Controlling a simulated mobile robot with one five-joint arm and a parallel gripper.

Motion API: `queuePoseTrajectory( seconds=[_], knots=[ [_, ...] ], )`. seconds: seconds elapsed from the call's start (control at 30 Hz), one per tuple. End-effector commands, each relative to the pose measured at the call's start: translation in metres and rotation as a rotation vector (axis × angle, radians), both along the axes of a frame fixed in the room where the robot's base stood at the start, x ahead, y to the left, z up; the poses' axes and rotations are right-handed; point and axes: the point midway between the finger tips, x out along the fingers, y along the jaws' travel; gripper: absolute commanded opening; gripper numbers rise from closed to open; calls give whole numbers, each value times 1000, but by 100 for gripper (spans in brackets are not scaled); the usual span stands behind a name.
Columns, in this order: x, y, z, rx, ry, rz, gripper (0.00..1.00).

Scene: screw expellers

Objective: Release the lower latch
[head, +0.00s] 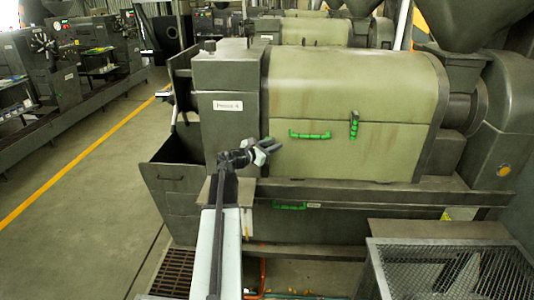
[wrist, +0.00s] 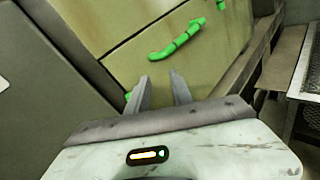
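The press (head: 350,90) has an olive two-part cover with a seam across it. A green latch (head: 354,125) stands upright across the seam at the right, and its end shows at the top of the wrist view (wrist: 221,4). A green handle (head: 309,134) is on the lower cover; it also shows in the wrist view (wrist: 178,40). My gripper (head: 274,146) is at the lower cover's left edge, left of the handle. In the wrist view its fingers (wrist: 160,76) are apart and empty. A small green piece (wrist: 128,96) shows beside the left finger, partly hidden; I cannot tell its shape.
Another green handle (head: 290,206) is on the dark lower body, below the cover. A mesh-topped box (head: 455,265) stands at the front right. An open dark bin (head: 178,175) is left of the press. The floor aisle (head: 85,215) at the left is clear.

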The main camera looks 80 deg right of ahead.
Motion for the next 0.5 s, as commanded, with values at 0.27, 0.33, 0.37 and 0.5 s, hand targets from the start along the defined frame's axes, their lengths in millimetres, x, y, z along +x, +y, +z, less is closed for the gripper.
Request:
queuePoseTrajectory(
  seconds=[0.27,0.33,0.37,0.5],
  knots=[
    [67,-5,-36,-9,160,65,27],
    [73,-4,-37,-8,159,73,27],
    [74,-4,-37,-9,159,74,27],
    [73,-7,-35,-9,157,74,27]
  ],
)
